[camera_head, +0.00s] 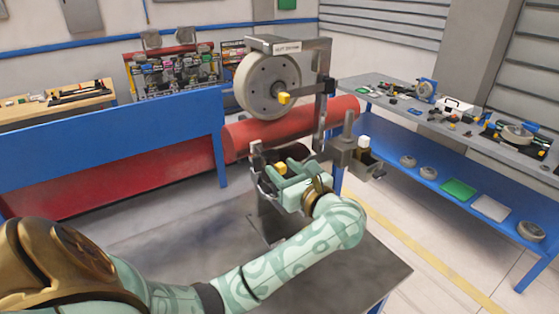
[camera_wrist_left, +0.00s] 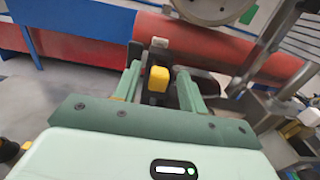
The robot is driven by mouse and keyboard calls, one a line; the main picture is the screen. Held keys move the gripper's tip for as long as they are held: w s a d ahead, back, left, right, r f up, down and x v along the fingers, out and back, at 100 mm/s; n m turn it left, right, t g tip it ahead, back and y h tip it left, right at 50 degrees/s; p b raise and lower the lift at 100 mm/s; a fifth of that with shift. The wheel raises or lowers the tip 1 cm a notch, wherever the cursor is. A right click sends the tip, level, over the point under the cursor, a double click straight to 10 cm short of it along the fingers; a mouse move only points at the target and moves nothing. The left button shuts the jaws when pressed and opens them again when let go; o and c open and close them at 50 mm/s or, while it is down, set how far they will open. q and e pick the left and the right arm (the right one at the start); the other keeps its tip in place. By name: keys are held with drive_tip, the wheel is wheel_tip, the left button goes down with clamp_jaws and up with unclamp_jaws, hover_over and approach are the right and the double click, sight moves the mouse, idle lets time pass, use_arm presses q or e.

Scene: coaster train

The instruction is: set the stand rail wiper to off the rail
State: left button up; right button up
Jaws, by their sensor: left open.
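A stand (camera_head: 322,108) with a large grey wheel (camera_head: 262,84) rises above the dark table. A small yellow handle (camera_head: 281,168) low on the stand, which looks like the rail wiper's, sits at my left gripper (camera_head: 284,176). In the left wrist view the yellow handle (camera_wrist_left: 158,79) shows between the two fingers of my left gripper (camera_wrist_left: 158,84). The fingers are open, one on each side of it, with visible gaps. The wiper's contact with the rail is hidden by the gripper and dark parts. My right gripper is not in view.
Another yellow knob (camera_head: 285,98) sits at the wheel's hub. A grey clamp post (camera_head: 347,140) stands just right of my gripper. A red cylinder (camera_head: 250,138) lies behind. A grey-topped bench (camera_head: 400,95) with parts is at the right. The front tabletop (camera_head: 350,265) is clear.

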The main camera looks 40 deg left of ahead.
use_arm(q)
drive_tip(key=shift+a, duration=0.1)
drive_tip(key=shift+s+r, duration=0.1)
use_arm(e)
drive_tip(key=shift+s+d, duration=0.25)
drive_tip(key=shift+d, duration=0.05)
use_arm(q)
clamp_jaws()
drive_tip(key=v, duration=0.5)
unclamp_jaws()
drive_tip(key=shift+d, duration=0.25)
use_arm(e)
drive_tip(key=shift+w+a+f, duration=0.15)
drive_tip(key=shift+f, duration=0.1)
use_arm(q)
drive_tip(key=shift+b, duration=0.35)
